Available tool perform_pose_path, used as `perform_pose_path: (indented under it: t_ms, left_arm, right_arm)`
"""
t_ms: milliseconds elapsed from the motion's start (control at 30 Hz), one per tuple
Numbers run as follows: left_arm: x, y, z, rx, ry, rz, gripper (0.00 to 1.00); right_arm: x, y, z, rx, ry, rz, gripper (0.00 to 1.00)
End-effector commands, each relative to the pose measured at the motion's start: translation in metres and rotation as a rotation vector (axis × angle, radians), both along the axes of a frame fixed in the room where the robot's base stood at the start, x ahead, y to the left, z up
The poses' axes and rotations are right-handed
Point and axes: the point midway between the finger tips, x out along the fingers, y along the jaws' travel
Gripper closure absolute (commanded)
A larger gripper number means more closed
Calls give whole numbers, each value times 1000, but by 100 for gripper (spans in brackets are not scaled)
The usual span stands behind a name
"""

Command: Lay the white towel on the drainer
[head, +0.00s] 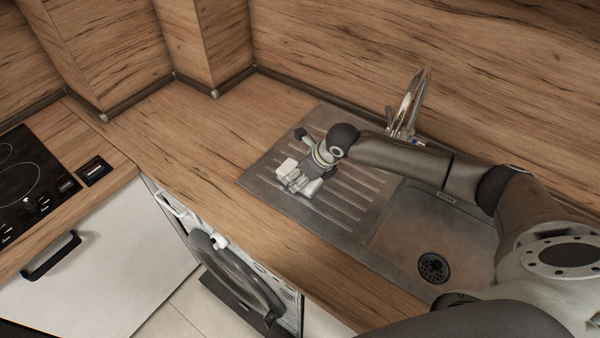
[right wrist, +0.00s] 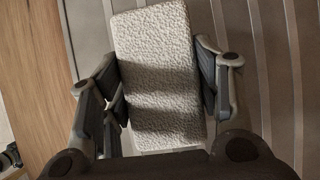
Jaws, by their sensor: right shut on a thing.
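The white towel (right wrist: 155,75) is a folded, rough-textured oblong in the right wrist view. My right gripper (head: 299,177) is shut on it, with a finger along each long side. The gripper is over the left part of the steel drainer (head: 352,202), whose ridges also show behind the towel in the wrist view (right wrist: 262,60). In the head view the towel is small and hard to tell from the pale gripper parts. I cannot tell whether its underside touches the drainer. My left gripper is not in view.
The sink bowl (head: 405,235) and a chrome tap (head: 408,108) are to the right of the gripper. A wooden splashback (head: 440,40) rises behind. A washing machine's round door (head: 232,272) is below the front edge.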

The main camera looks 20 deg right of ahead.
Motion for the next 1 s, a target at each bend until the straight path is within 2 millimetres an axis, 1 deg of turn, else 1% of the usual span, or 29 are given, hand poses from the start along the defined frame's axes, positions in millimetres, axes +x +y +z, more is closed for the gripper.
perform_pose_path:
  t_ms: [133,167,300,600,700,733,867,1000]
  left_arm:
    - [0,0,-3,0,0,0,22]
    - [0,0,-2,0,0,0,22]
    - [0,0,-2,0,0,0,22]
    - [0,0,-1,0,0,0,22]
    - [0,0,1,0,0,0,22]
    - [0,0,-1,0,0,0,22]
    - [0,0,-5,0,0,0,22]
    - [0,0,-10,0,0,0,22]
  right_arm:
    - [0,0,-3,1,-1,0,77]
    - [0,0,-2,0,0,0,39]
    - [0,0,-2,0,0,0,22]
    - [0,0,-1,0,0,0,22]
    - [0,0,3,-1,0,0,22]
    - [-1,-1,3,-1,0,0,22]
    - [-7,-5,16,-1,-4,1,22]
    - [-18,-12,38,-2,-5,1,22]
